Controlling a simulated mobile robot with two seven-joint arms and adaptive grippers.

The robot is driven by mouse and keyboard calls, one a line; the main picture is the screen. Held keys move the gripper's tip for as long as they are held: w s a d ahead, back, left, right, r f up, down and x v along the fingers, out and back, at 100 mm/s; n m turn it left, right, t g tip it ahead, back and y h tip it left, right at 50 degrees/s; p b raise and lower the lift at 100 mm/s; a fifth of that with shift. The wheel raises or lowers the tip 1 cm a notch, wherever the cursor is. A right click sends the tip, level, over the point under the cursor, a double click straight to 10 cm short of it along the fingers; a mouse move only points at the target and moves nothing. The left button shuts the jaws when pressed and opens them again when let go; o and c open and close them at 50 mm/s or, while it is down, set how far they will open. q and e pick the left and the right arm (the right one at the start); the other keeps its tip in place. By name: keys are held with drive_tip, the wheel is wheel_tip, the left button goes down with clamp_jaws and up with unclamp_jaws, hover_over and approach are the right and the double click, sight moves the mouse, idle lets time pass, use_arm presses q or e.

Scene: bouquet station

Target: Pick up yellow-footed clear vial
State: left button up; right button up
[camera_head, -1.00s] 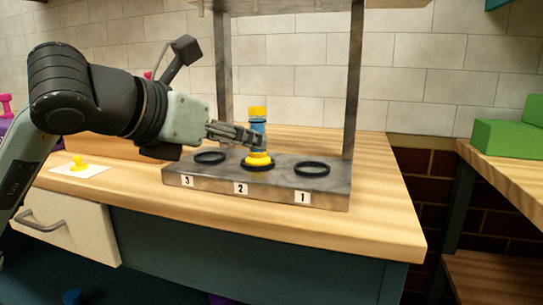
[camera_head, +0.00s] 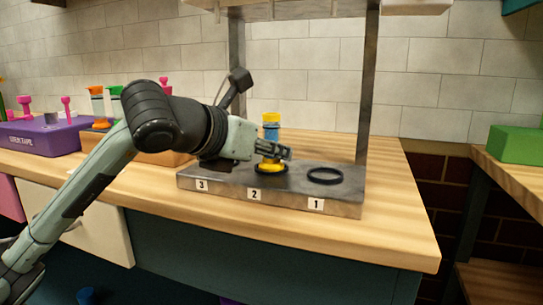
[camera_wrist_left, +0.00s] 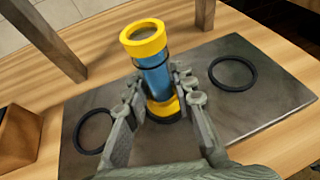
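The yellow-footed clear vial (camera_head: 271,133) stands upright at position 2 of the grey stand (camera_head: 343,205). It has a yellow collar at the top, a bluish see-through body and a yellow foot. It also shows in the left wrist view (camera_wrist_left: 155,78), with its open yellow rim toward the camera. My left gripper (camera_head: 274,150) reaches in from the left at the lower body. In the left wrist view its fingers (camera_wrist_left: 158,92) lie close against both sides of the vial, just above the foot. The foot is partly hidden by the fingers. My right gripper is not in view.
A black ring (camera_head: 325,175) at position 1 is empty; another ring (camera_wrist_left: 95,131) is empty too. Metal posts (camera_head: 367,85) stand behind the stand. A purple rack (camera_head: 45,137) and wooden box (camera_head: 166,158) are at the left. Green boxes (camera_head: 515,145) sit on a shelf at right.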

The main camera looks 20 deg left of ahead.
use_arm(q)
clamp_jaws()
drive_tip(key=shift+r, duration=0.15)
